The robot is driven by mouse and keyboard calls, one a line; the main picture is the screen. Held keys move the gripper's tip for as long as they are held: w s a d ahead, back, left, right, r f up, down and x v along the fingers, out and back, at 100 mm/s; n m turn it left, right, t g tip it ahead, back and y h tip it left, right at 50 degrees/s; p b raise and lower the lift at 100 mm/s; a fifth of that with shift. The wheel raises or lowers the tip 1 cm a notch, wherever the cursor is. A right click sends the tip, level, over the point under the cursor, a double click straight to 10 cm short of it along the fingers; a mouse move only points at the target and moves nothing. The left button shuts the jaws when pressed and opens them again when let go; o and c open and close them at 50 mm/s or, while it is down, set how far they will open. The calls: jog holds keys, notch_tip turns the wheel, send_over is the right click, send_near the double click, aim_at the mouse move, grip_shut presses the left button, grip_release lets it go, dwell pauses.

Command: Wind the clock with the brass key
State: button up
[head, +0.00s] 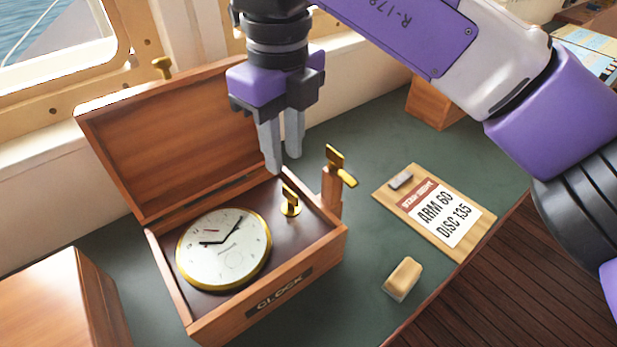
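The clock (223,248) has a white dial with a brass rim and lies face up in an open wooden box (265,290) labelled CLOCK. A small brass key-like piece (290,199) stands upright on a round brass base in the box, right of the dial. Another brass piece (336,158), with a flat top and a side arm, sits on a wooden post (331,190) at the box's right corner. I cannot tell for certain which piece is the brass key. My gripper (283,162) points down above the upright piece, fingers apart, with nothing seen between them.
The box lid (170,140) stands open behind the clock. A clipboard (450,215) reading ARM 60, DISC 135 and a tan block (403,278) lie on the green desktop (370,250) to the right. Wooden boxes stand at the lower left (60,305) and back right (435,105).

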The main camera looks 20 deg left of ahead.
aim_at(290, 191)
jog(key=shift+d+m, duration=0.25)
jog(key=shift+m, duration=0.55)
jog(key=shift+f, duration=0.3)
notch_tip(290, 191, down, 7)
jog(key=shift+f, duration=0.15)
jog(key=shift+c, duration=0.5)
grip_shut()
